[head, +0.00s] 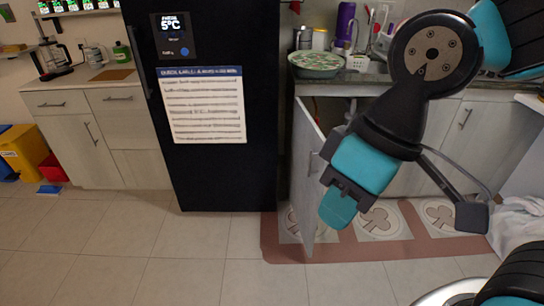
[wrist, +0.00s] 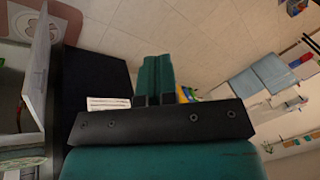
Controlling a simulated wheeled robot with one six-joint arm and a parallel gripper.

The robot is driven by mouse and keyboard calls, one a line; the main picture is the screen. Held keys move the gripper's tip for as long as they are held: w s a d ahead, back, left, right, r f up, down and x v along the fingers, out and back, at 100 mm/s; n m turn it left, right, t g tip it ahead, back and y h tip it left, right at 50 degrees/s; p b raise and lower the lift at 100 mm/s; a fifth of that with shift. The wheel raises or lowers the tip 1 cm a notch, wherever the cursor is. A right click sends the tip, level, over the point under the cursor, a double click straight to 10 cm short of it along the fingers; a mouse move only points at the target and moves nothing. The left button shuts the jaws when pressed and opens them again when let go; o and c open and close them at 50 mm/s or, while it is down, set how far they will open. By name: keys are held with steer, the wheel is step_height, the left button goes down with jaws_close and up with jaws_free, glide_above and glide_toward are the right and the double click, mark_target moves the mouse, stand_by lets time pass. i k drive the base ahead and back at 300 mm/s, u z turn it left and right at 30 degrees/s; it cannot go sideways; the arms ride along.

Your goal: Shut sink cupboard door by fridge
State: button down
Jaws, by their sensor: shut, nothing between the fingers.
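The sink cupboard door (head: 306,180) by the fridge (head: 215,165) stands open, swung out from the cabinet front. My gripper (head: 338,207) is shut and empty and points down, just right of the door in the head view. The fingers also show in the wrist view (wrist: 155,78). The head view does not settle the gap in depth between gripper and door.
A patterned mat (head: 352,247) lies on the floor below the sink cupboard. The counter above holds a covered dish (head: 316,62) and bottles. A counter unit (head: 100,135) and a yellow bin (head: 22,150) are left of the fridge. The tiled floor (head: 160,260) in front is clear.

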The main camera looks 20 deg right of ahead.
mark_target(306, 192)
steer(key=i, duration=0.95)
steer(key=u, duration=0.05)
